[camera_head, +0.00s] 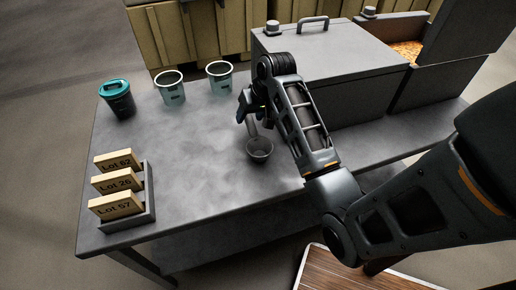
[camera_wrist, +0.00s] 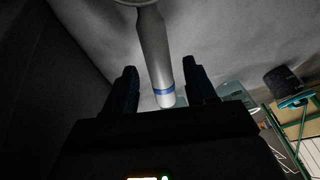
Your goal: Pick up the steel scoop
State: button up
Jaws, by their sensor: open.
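The steel scoop (camera_head: 259,149) is on the grey table in the head view, with its round bowl toward the front and its handle reaching back under my gripper. My gripper (camera_head: 247,107) is at the handle end, its fingers pointing down and to the left. In the wrist view the scoop's handle (camera_wrist: 155,50), grey with a blue band and a pale tip, runs between the two dark fingers of my gripper (camera_wrist: 161,88). The fingers are open, with a visible gap on each side of the handle. Most of the bowl is cut off at the top of the wrist view.
A grey lidded box (camera_head: 330,60) stands close right of my gripper, beside an open bin of orange candy (camera_head: 406,50). Two clear cups (camera_head: 171,90) and a teal-lidded dark container (camera_head: 118,98) stand back left. A rack of lot cards (camera_head: 146,212) sits front left. The table's middle left is clear.

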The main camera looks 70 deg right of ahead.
jog(key=shift+x, duration=1.15)
grip_shut()
